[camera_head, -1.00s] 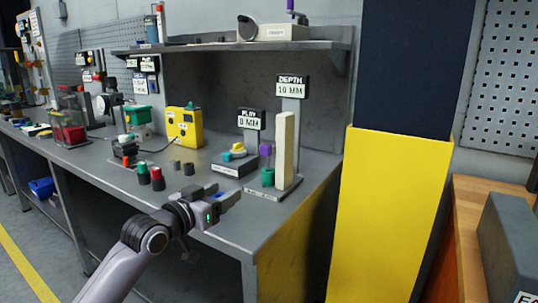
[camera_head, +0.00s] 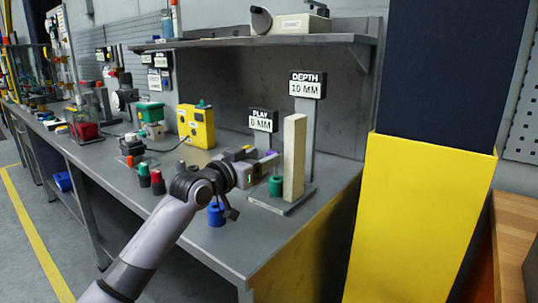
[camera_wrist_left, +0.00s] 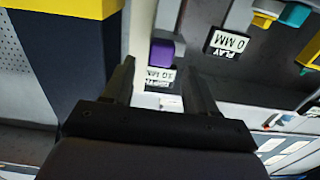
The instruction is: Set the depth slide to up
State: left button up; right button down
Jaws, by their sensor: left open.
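The depth slide is a tall cream post (camera_head: 294,158) on a grey base plate at the right end of the bench. Its sign (camera_head: 307,85) reads DEPTH 10 MM. A purple knob (camera_wrist_left: 163,52) sits low beside the post, above a teal cylinder (camera_head: 276,186). In the head view my left gripper (camera_head: 268,162) covers most of the knob. In the left wrist view my left gripper (camera_wrist_left: 163,80) is open, with the knob ahead between its two fingers. I cannot tell whether a finger touches it. My right gripper is not in view.
A PLAY sign (camera_head: 263,120) reading 0 MM stands left of the post. A yellow box (camera_head: 196,125), red and green buttons and a blue cylinder (camera_head: 216,214) are on the bench. A shelf (camera_head: 260,42) hangs above; a yellow and dark pillar (camera_head: 415,215) stands right.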

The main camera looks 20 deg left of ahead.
aim_at(269, 153)
pick_arm(q)
jog(key=shift+x, duration=1.65)
jog(key=shift+r, duration=0.1)
grip_shut()
